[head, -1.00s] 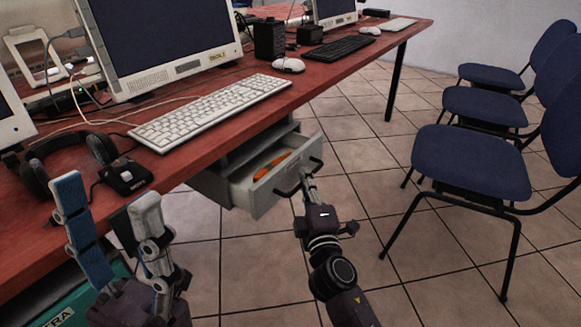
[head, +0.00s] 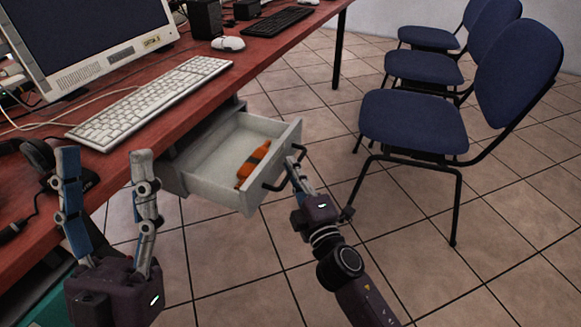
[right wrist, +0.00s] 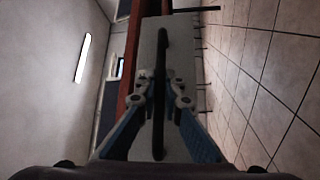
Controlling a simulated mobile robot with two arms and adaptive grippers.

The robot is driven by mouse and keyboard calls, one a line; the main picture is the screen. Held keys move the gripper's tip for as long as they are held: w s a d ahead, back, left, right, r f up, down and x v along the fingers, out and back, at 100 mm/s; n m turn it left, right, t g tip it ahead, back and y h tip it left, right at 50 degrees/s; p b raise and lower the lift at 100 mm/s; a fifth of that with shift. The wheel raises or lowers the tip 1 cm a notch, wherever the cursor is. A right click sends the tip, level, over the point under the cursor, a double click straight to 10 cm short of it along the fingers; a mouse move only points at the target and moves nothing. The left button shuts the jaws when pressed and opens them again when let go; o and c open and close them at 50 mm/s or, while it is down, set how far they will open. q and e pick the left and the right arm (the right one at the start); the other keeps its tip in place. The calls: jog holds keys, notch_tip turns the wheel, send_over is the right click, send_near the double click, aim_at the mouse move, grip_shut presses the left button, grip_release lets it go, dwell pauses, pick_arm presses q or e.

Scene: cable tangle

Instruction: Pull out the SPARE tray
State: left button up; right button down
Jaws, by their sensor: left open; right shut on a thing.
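The grey drawer-like tray (head: 210,184) stands pulled out from under the red desk in the head view. An orange object (head: 254,163) lies in it. My right gripper (head: 294,172) is at the tray's front, shut on its black bar handle (head: 271,184). In the right wrist view the handle (right wrist: 161,60) runs between the fingers (right wrist: 160,95), in front of the grey front panel (right wrist: 150,40). No label is readable on the front. My left gripper (head: 107,185) is open and empty, at the lower left near the desk edge.
A white keyboard (head: 150,103), a monitor (head: 85,40) and a mouse (head: 228,43) sit on the red desk (head: 190,125). Black headphones (head: 38,153) lie at the left. Blue chairs (head: 412,121) stand at the right, with open tiled floor between.

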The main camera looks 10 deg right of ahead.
jog(key=c, duration=2)
grip_release()
jog(key=shift+c, duration=0.2)
jog(key=s+d+f, duration=0.1)
jog(key=s, duration=1)
jog(key=shift+s+d+f, duration=0.35)
jog(key=shift+s+d, duration=0.05)
